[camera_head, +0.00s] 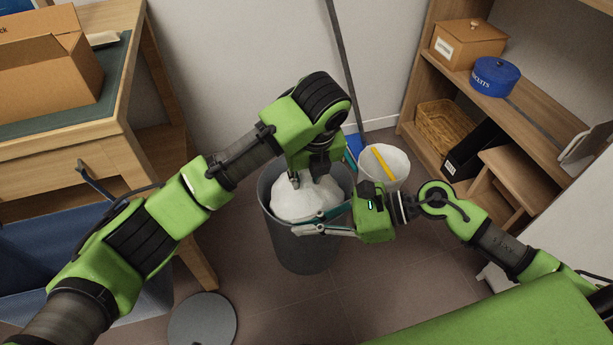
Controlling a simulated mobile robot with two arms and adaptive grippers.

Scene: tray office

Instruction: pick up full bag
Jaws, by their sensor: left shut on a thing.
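The full bag is a white, rounded bag (300,201) sitting inside a grey bin (300,256) on the floor. My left gripper (308,180) points down from above, shut on the top of the bag. The bag is still within the bin's rim. Its lower part is hidden by the bin wall. My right gripper (308,223) comes in from the right at the front of the bin's rim. Its fingers are apart, and I see nothing held between them; whether they touch the rim I cannot tell.
A round grey disc (202,321) lies on the floor in front. A white bucket (397,177) holding a yellow item stands right of the bin, near a leaning pole (343,65). A desk (60,155) is at left, a wooden shelf (500,120) at right.

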